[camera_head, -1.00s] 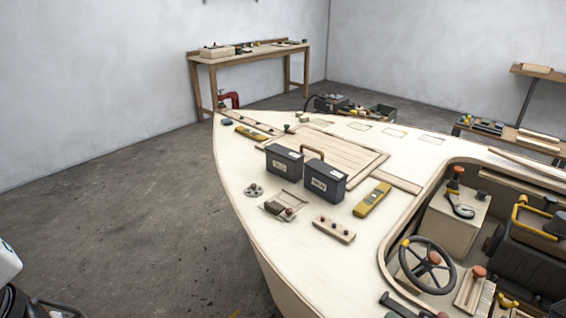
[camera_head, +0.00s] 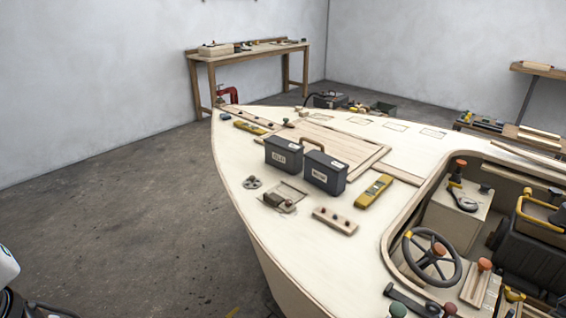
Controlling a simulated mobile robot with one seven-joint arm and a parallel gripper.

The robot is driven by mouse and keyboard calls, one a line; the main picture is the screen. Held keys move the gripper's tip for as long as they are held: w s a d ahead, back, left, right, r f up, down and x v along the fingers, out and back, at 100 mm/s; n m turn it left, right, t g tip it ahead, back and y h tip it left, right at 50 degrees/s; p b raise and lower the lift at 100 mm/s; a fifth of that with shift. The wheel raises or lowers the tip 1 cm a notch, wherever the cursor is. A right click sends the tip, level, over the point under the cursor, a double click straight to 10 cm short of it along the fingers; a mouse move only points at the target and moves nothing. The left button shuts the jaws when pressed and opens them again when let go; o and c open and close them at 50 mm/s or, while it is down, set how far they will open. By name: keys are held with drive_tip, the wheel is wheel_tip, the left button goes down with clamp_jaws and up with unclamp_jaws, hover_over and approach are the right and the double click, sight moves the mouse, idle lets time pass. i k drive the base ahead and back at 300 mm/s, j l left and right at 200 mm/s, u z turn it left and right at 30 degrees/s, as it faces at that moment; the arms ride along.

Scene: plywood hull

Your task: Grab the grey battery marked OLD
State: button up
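Two dark grey box-shaped batteries stand upright side by side on the pale plywood deck (camera_head: 238,178). The left battery (camera_head: 283,154) has a white label that appears to read OLD. The right battery (camera_head: 325,173) has a label too blurred to read surely. A brown handle-like loop (camera_head: 311,142) rises behind and between them. The fingertips of my gripper are not visible; only a white part of my arm shows at the lower left edge, well away from the batteries.
A small bracket plate (camera_head: 284,197), a round fitting (camera_head: 252,182) and a wooden strip with red knobs (camera_head: 335,221) lie in front. A yellow tool (camera_head: 374,191) lies right of the batteries. The cockpit with a steering wheel (camera_head: 432,257) opens at right. Bare floor (camera_head: 110,220) lies left.

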sight(285, 154)
drive_tip(key=i+j+u, duration=0.1)
drive_tip(key=u, duration=0.3)
drive_tip(key=i+j+u, duration=0.1)
drive_tip(key=u, duration=0.3)
drive_tip(key=i+j+u, duration=0.15)
drive_tip(key=i+u, duration=0.15)
drive_tip(key=i, duration=0.2)
drive_tip(key=i+u, duration=0.3)
drive_tip(key=i, duration=0.2)
drive_tip(key=i+z, duration=0.5)
drive_tip(key=z, duration=0.15)
drive_tip(key=i+j+z, duration=0.2)
drive_tip(key=z, duration=0.15)
drive_tip(key=i+z, duration=0.1)
drive_tip(key=z, duration=0.25)
drive_tip(key=i+j+z, duration=0.1)
drive_tip(key=z, duration=0.25)
drive_tip(key=j+z, duration=0.1)
drive_tip(key=z, duration=0.25)
drive_tip(key=i+j, duration=0.05)
